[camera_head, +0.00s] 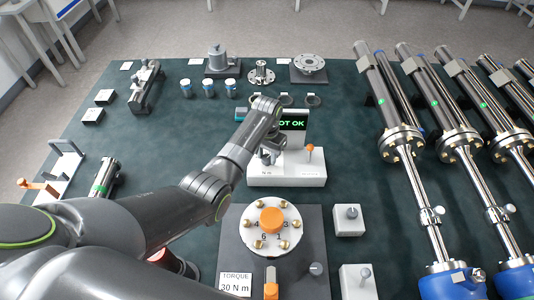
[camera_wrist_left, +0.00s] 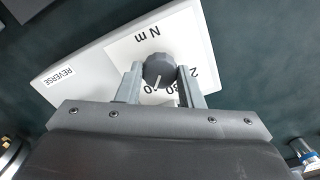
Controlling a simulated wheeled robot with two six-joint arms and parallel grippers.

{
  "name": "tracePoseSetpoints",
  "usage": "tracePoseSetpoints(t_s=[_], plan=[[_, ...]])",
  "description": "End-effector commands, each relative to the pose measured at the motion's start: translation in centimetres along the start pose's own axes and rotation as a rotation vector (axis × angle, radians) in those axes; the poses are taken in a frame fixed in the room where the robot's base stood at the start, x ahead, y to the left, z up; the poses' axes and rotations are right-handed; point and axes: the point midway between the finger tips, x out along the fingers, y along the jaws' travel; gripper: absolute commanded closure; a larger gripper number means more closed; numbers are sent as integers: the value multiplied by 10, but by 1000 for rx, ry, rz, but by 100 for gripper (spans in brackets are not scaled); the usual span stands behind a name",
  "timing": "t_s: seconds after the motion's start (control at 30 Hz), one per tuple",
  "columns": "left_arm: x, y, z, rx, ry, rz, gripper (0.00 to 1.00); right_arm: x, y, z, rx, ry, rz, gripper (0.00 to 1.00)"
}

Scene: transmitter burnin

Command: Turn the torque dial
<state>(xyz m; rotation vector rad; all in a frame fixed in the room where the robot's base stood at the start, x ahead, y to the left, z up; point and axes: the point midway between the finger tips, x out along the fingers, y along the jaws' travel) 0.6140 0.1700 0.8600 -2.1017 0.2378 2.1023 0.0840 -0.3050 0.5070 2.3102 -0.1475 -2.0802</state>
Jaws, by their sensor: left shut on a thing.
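The torque dial (camera_wrist_left: 159,70) is a dark grey knob with a white pointer line, on a white plate marked "N m" in the left wrist view. Its pointer is towards the partly covered scale figures; I cannot tell the exact value. My left gripper (camera_wrist_left: 161,78) is shut on the dial, one finger on each side. In the head view the left gripper (camera_head: 271,156) is at the left part of the white tool unit (camera_head: 290,181), and it hides the dial. My right gripper is not in view.
An orange-tipped lever (camera_head: 309,150) stands on the unit, right of my gripper. A display (camera_head: 293,122) behind shows green "OT OK", partly covered. A sign (camera_head: 235,285) reads "TORQUE 30 N m". A bolted flange (camera_head: 258,229) lies in front. Long metal tubes (camera_head: 415,165) fill the right.

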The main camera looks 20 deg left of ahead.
Motion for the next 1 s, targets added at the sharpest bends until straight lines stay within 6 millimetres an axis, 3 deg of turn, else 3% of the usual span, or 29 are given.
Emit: tracePoseSetpoints(t_s=[0.5,1.0], plan=[[-4,0,0,-391,0,0,89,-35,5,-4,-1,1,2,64],[-2,0,-1,-686,2,0,89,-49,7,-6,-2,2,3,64]])
